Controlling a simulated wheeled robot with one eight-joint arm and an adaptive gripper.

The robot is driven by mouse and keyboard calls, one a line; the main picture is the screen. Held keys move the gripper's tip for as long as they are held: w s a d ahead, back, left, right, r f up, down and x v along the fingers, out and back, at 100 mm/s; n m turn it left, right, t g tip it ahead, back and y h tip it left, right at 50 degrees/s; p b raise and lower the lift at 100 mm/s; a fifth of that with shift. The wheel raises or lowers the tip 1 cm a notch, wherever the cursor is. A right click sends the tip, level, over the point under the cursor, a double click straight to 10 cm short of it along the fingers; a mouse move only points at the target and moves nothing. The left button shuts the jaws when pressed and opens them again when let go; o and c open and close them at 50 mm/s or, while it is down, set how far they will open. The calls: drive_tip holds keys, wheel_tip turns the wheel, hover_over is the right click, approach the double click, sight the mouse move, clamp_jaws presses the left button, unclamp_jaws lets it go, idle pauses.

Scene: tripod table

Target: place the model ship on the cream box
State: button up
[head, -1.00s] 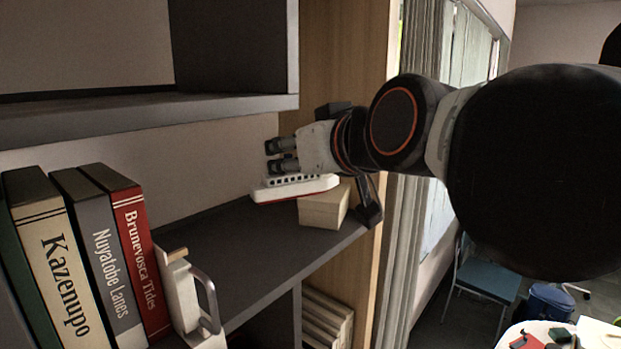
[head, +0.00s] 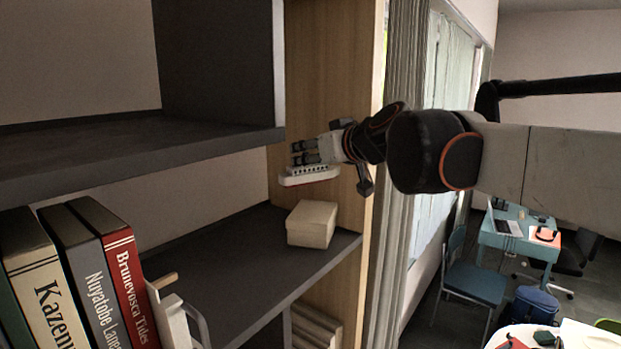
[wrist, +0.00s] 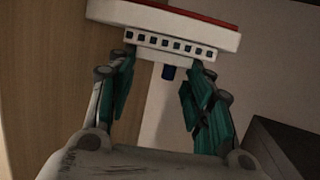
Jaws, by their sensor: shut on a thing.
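The model ship (head: 309,177) is white with a red band and a row of dark windows. My gripper (head: 299,153) is shut on it and holds it in the air. In the wrist view the ship (wrist: 180,40) lies across the fingertips, with green finger pads on both sides of its upper block. The cream box (head: 312,222) stands on the dark shelf near its right end. The ship appears above the box in the head view, with a gap between them. The exact depth between them is hard to tell.
Several books (head: 80,270) stand upright at the left of the shelf (head: 225,275), beside a cream bookend-like object (head: 178,318). An upper shelf (head: 130,150) is over the left part. A wooden side panel (head: 335,90) closes the right end. The shelf's middle is clear.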

sight(314, 181)
drive_tip(key=shift+w+d+f, duration=0.1)
drive_tip(key=shift+w+f, duration=0.05)
drive_tip(key=shift+f, duration=0.45)
drive_tip(key=shift+w+f, duration=0.1)
drive_tip(key=shift+f, duration=0.5)
drive_tip(key=shift+s+f+p, duration=0.25)
drive_tip(key=shift+f+p, duration=0.05)
drive_tip(key=shift+f, duration=0.15)
drive_tip(key=shift+w+f+p, duration=0.15)
drive_tip(key=shift+f+p, duration=0.2)
drive_tip(key=shift+f, duration=0.6)
drive_tip(key=shift+w+f+p, duration=0.15)
drive_tip(key=shift+f+p, duration=0.15)
drive_tip(key=shift+f, duration=0.6)
drive_tip(key=shift+f, duration=0.1)
drive_tip(key=o, duration=1.1)
